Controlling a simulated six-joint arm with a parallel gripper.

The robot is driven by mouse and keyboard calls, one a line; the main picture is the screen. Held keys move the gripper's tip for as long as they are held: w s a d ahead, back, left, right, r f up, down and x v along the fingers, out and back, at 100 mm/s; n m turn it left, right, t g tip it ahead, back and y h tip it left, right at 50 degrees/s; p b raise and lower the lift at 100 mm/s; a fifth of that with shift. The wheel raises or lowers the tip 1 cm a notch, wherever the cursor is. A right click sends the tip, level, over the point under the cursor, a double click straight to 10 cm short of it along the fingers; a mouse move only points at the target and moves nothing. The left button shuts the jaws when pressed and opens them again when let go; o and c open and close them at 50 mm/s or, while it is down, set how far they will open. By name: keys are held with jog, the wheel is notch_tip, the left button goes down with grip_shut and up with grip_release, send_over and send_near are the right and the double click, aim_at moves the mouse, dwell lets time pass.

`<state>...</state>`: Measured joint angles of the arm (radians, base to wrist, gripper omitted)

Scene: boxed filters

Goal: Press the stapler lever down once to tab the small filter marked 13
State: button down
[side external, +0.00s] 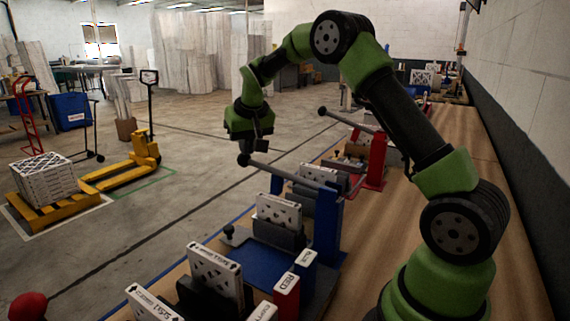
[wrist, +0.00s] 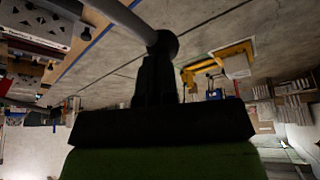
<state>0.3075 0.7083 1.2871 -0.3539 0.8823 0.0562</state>
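My gripper (side external: 247,148) is shut, pointing down, with its fingertips right above the black knob (side external: 243,160) of the blue stapler's lever (side external: 282,173). In the wrist view the dark fingers (wrist: 158,62) end at the knob (wrist: 163,43), with the grey lever (wrist: 125,16) running to the upper left. I cannot tell whether they touch. The lever stands raised, tilted slightly up toward the knob. The blue stapler frame (side external: 328,225) stands on the bench. A small white boxed filter (side external: 278,212) stands upright in a dark holder by it. No 13 is legible.
A red stapler (side external: 376,160) with its own raised lever (side external: 350,122) stands behind. More boxed filters (side external: 214,268) stand in front, near a red block and a blue block marked with labels (side external: 287,284). The bench's right side (side external: 450,120) is clear.

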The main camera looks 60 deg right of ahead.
jog(key=shift+f, duration=0.65)
jog(key=shift+r, duration=0.1)
jog(key=shift+w+r, duration=0.1)
jog(key=shift+r, duration=4.85)
jog(key=shift+a+r, duration=0.1)
jog(key=s+a+r+t+y, duration=0.1)
jog(key=s+a+r, duration=0.4)
jog(key=s+a, duration=0.2)
jog(key=s+a+f+n+t+y, duration=0.1)
jog(key=s+a, duration=0.4)
jog(key=s, duration=0.5)
jog(key=s+a+f+n+t+y, duration=0.1)
jog(key=s+a, duration=0.4)
jog(key=s, duration=0.5)
notch_tip(320, 180, down, 2)
jog(key=shift+s+a+f+y, duration=0.25)
jog(key=shift+s+y, duration=0.15)
jog(key=shift+y, duration=0.2)
